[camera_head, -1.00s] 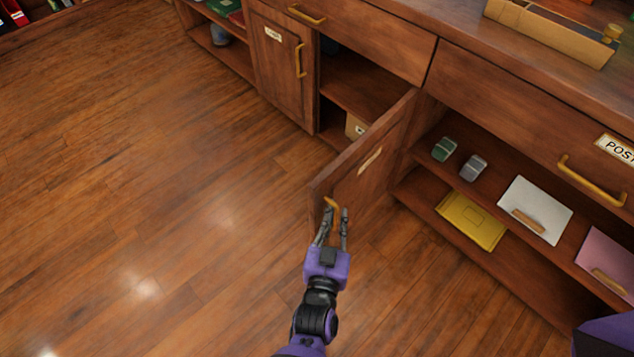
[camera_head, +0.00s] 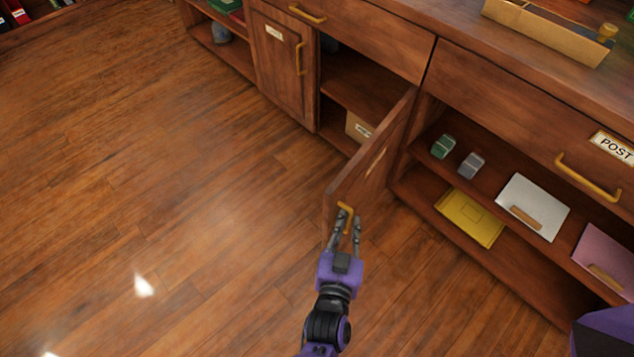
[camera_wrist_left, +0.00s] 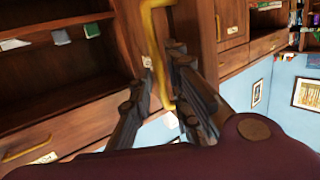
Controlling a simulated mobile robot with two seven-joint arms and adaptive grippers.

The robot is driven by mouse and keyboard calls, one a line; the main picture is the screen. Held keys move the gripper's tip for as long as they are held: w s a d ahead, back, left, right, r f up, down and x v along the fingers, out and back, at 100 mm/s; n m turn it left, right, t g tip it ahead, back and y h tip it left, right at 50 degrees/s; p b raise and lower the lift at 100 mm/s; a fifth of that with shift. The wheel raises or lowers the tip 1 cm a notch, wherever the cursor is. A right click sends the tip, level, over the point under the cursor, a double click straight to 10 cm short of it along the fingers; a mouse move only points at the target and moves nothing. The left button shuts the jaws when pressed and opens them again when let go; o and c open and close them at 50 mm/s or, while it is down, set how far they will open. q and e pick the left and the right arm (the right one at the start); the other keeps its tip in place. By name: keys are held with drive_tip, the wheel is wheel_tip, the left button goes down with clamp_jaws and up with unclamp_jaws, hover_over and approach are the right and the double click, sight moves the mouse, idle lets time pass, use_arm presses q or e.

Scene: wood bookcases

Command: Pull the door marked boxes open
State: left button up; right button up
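The wood door (camera_head: 362,178) with a cream label (camera_head: 376,162) stands swung out from the bookcase; the label's text is too slanted to read. Its yellow handle (camera_head: 346,211) is near the door's free edge. My left gripper (camera_head: 349,218) is at this handle, a finger on each side. In the left wrist view the handle (camera_wrist_left: 157,40) passes between the fingers (camera_wrist_left: 160,72), which look closed around it; part of the contact is hidden. My right gripper is not in view.
Behind the door, the open compartment holds a labelled box (camera_head: 357,127). A shut labelled door (camera_head: 281,62) is to its left. Shelves to the right hold a yellow folder (camera_head: 470,218) and a white clipboard (camera_head: 534,207). A POST drawer (camera_head: 530,125) is above. The floor (camera_head: 190,200) at left is clear.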

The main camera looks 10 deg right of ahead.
use_arm(q)
drive_tip(key=s+d, duration=0.3)
drive_tip(key=s, duration=0.3)
drive_tip(key=shift+r+p, duration=0.15)
drive_tip(key=shift+p, duration=0.3)
drive_tip(key=shift+s, duration=0.1)
drive_tip(key=shift+c, duration=0.2)
